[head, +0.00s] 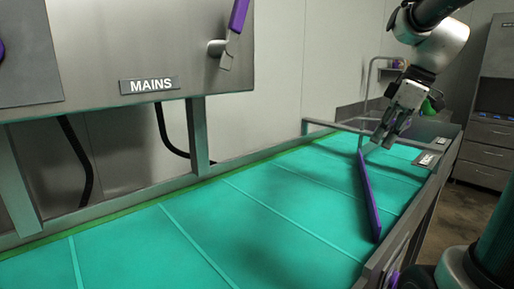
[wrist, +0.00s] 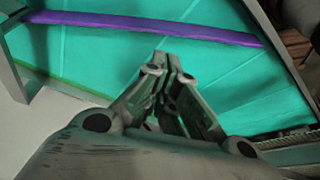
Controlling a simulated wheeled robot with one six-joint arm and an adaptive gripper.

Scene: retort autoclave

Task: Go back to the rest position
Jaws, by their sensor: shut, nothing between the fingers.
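My gripper (head: 386,138) hangs at the upper right of the head view, above the far part of the green-topped conveyor bed. Its fingers are closed together and hold nothing. In the wrist view my gripper (wrist: 168,62) also shows shut, with its tips pointing towards a purple bar. The purple bar (head: 370,200) lies lengthwise on the green surface in the head view, below and nearer than my gripper. It crosses the top of the wrist view (wrist: 150,25). I cannot tell the exact gap between fingertips and bar.
A grey cabinet marked MAINS (head: 150,50) stands at upper left, with a purple-handled lever (head: 238,18) on it. The green bed (head: 190,230) has metal side rails (head: 420,205). A drawer unit (head: 485,150) and a sink tap (head: 372,75) stand behind.

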